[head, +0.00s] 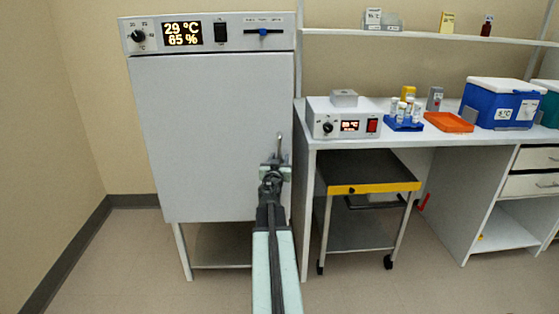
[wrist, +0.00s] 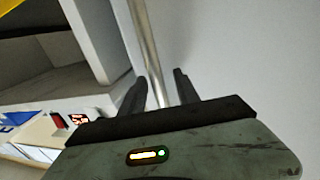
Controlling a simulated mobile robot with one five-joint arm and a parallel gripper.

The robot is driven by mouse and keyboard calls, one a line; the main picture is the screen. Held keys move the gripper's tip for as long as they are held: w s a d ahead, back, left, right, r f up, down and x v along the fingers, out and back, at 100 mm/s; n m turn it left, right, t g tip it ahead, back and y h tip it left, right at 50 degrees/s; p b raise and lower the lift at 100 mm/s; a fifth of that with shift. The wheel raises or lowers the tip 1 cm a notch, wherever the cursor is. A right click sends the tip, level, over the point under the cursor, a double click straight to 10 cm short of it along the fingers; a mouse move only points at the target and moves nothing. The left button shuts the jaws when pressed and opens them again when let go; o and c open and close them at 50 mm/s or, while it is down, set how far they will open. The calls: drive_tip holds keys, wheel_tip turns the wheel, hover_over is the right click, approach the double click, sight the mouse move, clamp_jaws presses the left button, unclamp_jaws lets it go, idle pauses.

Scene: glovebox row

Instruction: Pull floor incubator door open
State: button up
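The floor incubator (head: 290,35) stands at the left of the head view, with its pale door (head: 205,135) shut. A thin metal bar handle (head: 280,143) runs upright near the door's right edge; it also shows in the wrist view (wrist: 146,45). My gripper (head: 274,163) is at the handle, low on the door, and hides the bar's lower part. In the wrist view, my gripper (wrist: 160,82) is open, with one dark finger on each side of the bar. A gap shows between the bar and the right finger.
A bench (head: 330,143) stands close to the incubator's right, with a small heater box (head: 345,104), blue tube rack, orange tray and blue cooler on it. A wheeled cart (head: 372,188) is under the bench. Open floor lies in front of the incubator.

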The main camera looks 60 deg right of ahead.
drive_tip(key=shift+s, duration=0.1)
clamp_jaws()
drive_tip(key=shift+d, duration=0.1)
idle(1.0)
